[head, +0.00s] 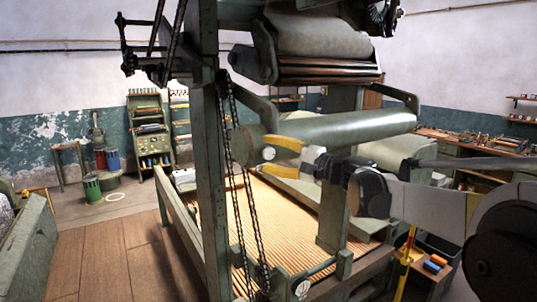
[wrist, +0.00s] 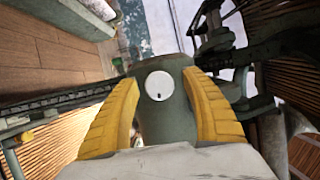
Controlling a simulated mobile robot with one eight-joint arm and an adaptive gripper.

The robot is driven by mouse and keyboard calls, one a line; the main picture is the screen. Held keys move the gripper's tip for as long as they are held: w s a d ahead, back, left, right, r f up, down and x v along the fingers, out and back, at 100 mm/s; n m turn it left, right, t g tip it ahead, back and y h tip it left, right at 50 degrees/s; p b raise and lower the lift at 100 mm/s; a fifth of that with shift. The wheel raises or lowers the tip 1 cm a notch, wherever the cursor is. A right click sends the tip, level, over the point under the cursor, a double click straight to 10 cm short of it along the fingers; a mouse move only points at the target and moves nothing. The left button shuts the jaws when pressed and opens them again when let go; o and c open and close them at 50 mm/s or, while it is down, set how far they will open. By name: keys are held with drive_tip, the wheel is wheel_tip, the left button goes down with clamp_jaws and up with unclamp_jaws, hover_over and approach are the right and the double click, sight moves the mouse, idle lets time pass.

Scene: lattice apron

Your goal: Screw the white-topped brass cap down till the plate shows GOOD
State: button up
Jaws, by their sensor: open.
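The white-topped cap (wrist: 159,86) shows in the wrist view as a round white disc with a small dark mark near its lower edge. It sits against a grey-green machine part; its brass side is hidden. In the head view a white disc (head: 268,154) shows between the yellow fingers, by the end of the big green roller. My gripper (wrist: 161,76) is open, with one finger on each side of the cap and gaps between. I cannot make out any plate reading GOOD.
The green roller (head: 340,129) runs behind my gripper. An upright post (head: 208,180) and hanging chains (head: 238,150) stand just left of it. Slatted cords (head: 285,225) stretch below. A pale round piece (head: 302,289) is on the lower frame. The wooden floor (head: 110,255) at left is clear.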

drive_tip(key=v, duration=1.1)
drive_tip(key=shift+s+d, duration=0.3)
drive_tip(key=s+f+n+g+h+b, duration=0.1)
drive_tip(key=s+f+h+b, duration=0.1)
drive_tip(key=s+f+b, duration=0.5)
drive_tip(key=s+f+n+g+h+b, duration=0.1)
drive_tip(key=s+f+h+b, duration=0.2)
drive_tip(key=f, duration=0.7)
drive_tip(key=s+f+n+g+h+b, duration=0.1)
drive_tip(key=s+f+h+b, duration=0.1)
drive_tip(key=s+f+b, duration=0.5)
drive_tip(key=s+d+f+n+h+b, duration=0.1)
drive_tip(key=s+d+f+h+b, duration=0.1)
drive_tip(key=f, duration=0.7)
drive_tip(key=s+d+f+n+h+b, duration=0.1)
drive_tip(key=s+d+f+h+b, duration=0.2)
drive_tip(key=s+d+f+b, duration=0.2)
drive_tip(key=s+d+f+n+h+b, duration=0.2)
drive_tip(key=s+f, duration=0.6)
drive_tip(key=f, duration=0.6)
drive_tip(key=d+h+b, duration=0.1)
drive_tip(key=d+b, duration=0.1)
drive_tip(key=shift+d, duration=0.3)
